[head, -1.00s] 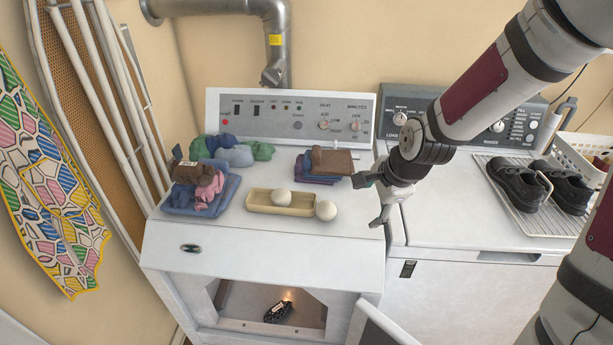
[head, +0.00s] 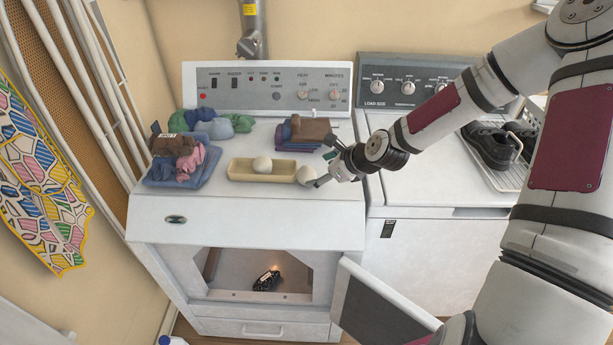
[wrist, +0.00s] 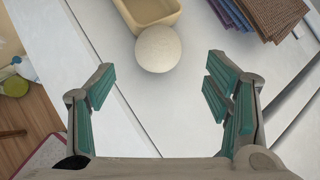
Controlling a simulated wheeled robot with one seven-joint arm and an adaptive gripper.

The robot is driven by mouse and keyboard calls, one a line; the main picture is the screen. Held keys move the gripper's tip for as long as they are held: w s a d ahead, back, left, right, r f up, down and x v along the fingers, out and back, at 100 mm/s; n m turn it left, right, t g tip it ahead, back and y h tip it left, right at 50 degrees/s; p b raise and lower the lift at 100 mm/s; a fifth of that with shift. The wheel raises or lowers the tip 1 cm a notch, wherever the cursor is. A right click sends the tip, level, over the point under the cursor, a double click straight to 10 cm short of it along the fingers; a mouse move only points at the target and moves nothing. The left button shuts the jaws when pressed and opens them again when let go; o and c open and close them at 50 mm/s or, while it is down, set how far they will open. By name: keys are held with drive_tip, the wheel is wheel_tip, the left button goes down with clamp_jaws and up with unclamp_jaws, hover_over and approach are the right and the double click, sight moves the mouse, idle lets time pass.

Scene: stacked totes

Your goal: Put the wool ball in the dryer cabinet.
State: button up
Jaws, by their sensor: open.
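A cream wool ball (head: 307,174) rests on the dryer's white top, at the right end of a shallow cream tray (head: 240,174). A second pale ball (head: 262,165) sits in the tray. My gripper (head: 323,168) is open and empty, just right of the outer ball. In the wrist view the outer ball (wrist: 158,48) lies just beyond the gap between my green-padded fingers (wrist: 160,78), with its far edge by the tray. The dryer cabinet (head: 230,322) is open at the front. Its door (head: 380,312) hangs open to the right. A small dark object (head: 267,280) lies inside.
Folded dark cloths with a brown block (head: 311,129) on top lie behind the ball. A blue cloth pile (head: 207,160) with a brown and a pink item is at left. A washer (head: 425,185) stands at right, with black shoes (head: 487,148) on a rack.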

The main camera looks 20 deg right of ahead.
sight(312, 173)
drive_tip(key=shift+x, duration=3.5)
drive_tip(key=shift+a+r, duration=0.15)
drive_tip(key=c, duration=1.1)
drive_tip(key=shift+c, duration=0.6)
